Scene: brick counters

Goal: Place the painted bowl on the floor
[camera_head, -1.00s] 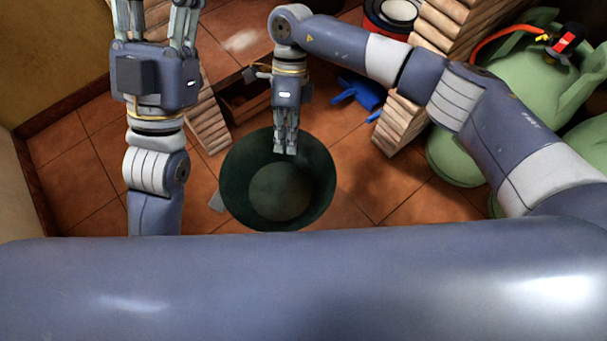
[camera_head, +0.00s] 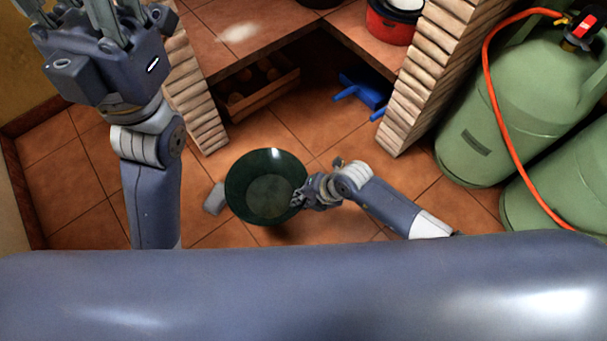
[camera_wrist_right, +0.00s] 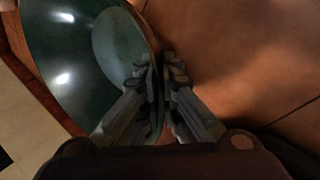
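The painted bowl (camera_head: 262,180) is dark green and glossy, low over the tiled floor in the head view. A shadow lies below its near right side; I cannot tell if it touches the tiles. My right gripper (camera_head: 298,196) is at the bowl's right rim. In the right wrist view the fingers (camera_wrist_right: 160,80) lie on both sides of the rim of the bowl (camera_wrist_right: 75,50), shut on it. My left gripper (camera_head: 90,12) is raised at the upper left, fingers spread and empty, partly cut off by the picture's edge.
A grey block (camera_head: 214,198) lies just left of the bowl. A wooden crate (camera_head: 262,88) and a blue object (camera_head: 362,92) sit under the brick counter (camera_head: 270,28). Green gas cylinders (camera_head: 490,130) with an orange hose stand at right. Floor tiles are clear around the bowl's near side.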

